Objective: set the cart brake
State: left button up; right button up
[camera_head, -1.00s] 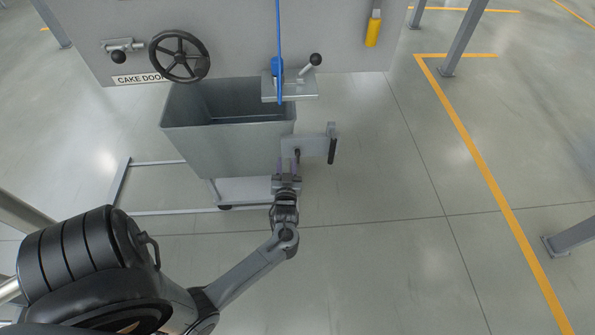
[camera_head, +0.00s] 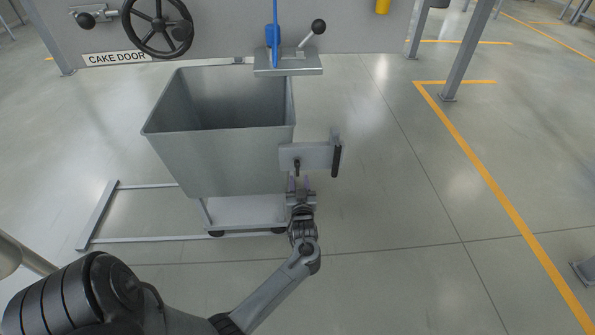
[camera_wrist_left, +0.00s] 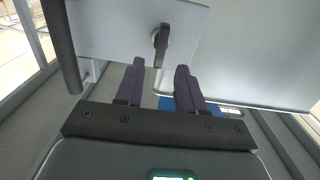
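The cart is a grey open-topped bin (camera_head: 215,160) on a wheeled frame, and it looks empty. At its right side is a grey plate (camera_head: 316,156) with a black push bar (camera_head: 336,161). A short dark lever (camera_head: 297,166) sits on this plate and looks like the brake; it also shows in the left wrist view (camera_wrist_left: 161,40), hanging down from its pivot. My left gripper (camera_head: 299,184) is just in front of the lever. In the left wrist view its two fingers (camera_wrist_left: 158,82) are apart with nothing between them, just short of the lever tip. My right gripper is out of view.
Behind the cart is a grey panel with a black handwheel (camera_head: 158,25), a "CAKE DOOR" label (camera_head: 117,58) and a ball-knob lever on a bracket (camera_head: 288,62). Floor rails (camera_head: 97,215) lie at left. The floor to the right is clear up to a yellow line.

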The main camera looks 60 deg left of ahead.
aim_at(298, 170)
pick_arm(q)
jog(key=b+x, duration=0.2)
jog(key=x, duration=0.3)
jog(key=shift+w+a+f, duration=0.1)
jog(key=shift+w+a, duration=0.05)
jog(key=shift+a, duration=0.1)
jog(key=shift+b+x, duration=0.35)
jog(key=shift+x, duration=0.55)
grip_shut()
